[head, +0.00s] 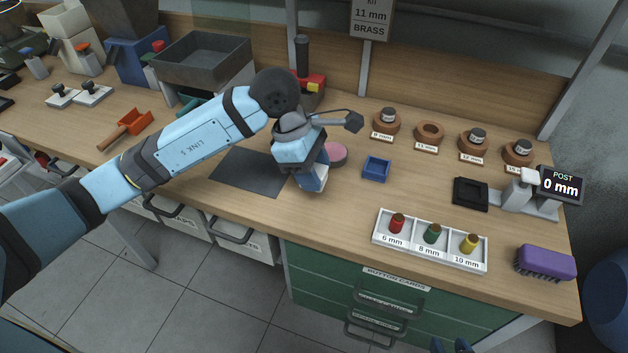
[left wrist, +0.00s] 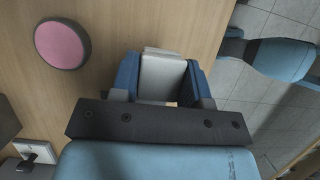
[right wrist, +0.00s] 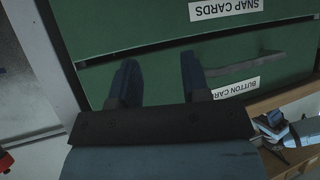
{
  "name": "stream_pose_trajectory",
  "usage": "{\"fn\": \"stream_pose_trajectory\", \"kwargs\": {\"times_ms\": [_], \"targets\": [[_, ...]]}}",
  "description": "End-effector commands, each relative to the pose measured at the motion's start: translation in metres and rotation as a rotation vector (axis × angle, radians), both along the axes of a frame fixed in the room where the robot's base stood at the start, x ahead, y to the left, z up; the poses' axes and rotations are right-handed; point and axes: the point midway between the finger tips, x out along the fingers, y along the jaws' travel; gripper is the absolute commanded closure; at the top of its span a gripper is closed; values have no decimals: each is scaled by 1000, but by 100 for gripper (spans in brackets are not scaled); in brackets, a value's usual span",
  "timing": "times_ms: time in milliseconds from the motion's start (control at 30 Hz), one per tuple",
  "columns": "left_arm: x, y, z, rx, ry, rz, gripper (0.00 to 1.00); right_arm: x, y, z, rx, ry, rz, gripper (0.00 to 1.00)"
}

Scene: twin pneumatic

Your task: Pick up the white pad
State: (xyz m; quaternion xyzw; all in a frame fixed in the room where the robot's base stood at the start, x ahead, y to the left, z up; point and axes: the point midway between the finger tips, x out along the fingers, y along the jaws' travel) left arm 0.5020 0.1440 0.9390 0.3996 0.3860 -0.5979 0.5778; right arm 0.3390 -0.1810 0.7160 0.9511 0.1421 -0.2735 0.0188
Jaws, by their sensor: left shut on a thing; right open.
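The white pad (left wrist: 163,78) is a pale block between the two blue fingers of my left gripper (left wrist: 160,80) in the left wrist view. A small white part of the pad (head: 322,173) shows beside the fingers in the head view. My left gripper (head: 313,180) is shut on it, low over the bench, right of the dark mat. I cannot tell whether the pad touches the bench. My right gripper (right wrist: 157,78) is open and empty in front of the green drawers; its blue fingertips show at the bottom of the head view (head: 451,346).
A round pink pad (head: 336,154) sits just behind the left gripper. A blue tray (head: 376,169) stands to its right. A white three-slot holder (head: 379,237) with coloured spools lies near the front edge. A purple brush (head: 546,262) is at the front right. The dark mat (head: 246,172) is bare.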

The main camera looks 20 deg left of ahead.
Motion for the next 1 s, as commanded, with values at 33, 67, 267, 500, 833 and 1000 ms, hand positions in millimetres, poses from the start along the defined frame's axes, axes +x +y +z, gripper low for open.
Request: {"fn": "stream_pose_trajectory", "kwargs": {"times_ms": [33,67,267,500,833,1000], "targets": [[1,0,17,0,-7,0,81,0,0,2,0,1,0,57],[1,0,25,-1,-8,0,81,0,0,3,0,1,0,57],[1,0,85,-1,-7,0,81,0,-1,5,3,5,-2,57],[0,0,136,1,-3,0,81,-1,-1,6,5,10,-5,57],[0,0,157,0,1,0,81,0,-1,5,5,13,-7,57],[0,0,157,0,1,0,81,0,-1,5,5,14,-7,57]]}}
